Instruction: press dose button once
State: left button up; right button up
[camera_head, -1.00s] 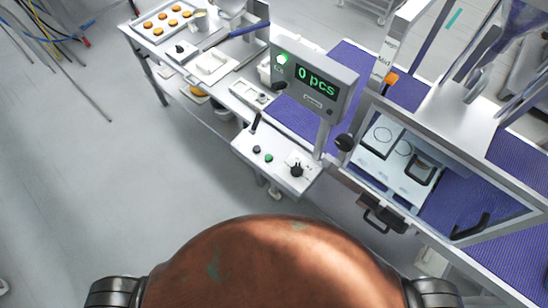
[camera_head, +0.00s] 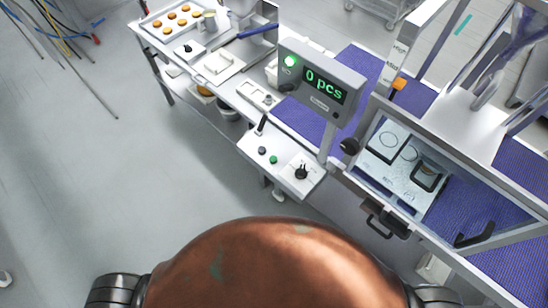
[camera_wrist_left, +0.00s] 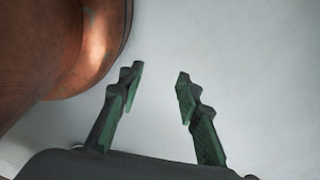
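A white control box (camera_head: 283,184) stands at the front of the machine. On its top are a green button (camera_head: 273,159), a dark button (camera_head: 262,150), a black knob (camera_head: 301,172) and a black lever (camera_head: 261,126). I cannot read which one is labelled as the dose button. Above it a grey display (camera_head: 322,84) reads "0 pcs" in green, with a lit green round light (camera_head: 290,61) on its left. My left gripper (camera_wrist_left: 158,76) is open and empty over pale floor in the left wrist view. Neither gripper shows in the head view.
A blue conveyor belt (camera_head: 328,126) runs behind the box. A framed guard with a black handle (camera_head: 384,219) stands on the right. A table on the left holds a tray (camera_head: 157,30) of round golden pieces. The floor (camera_head: 150,170) on the left is clear.

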pick_arm(q)
jog(key=shift+c, duration=0.5)
jog(key=shift+w, duration=0.1)
grip_shut()
dwell(0.9)
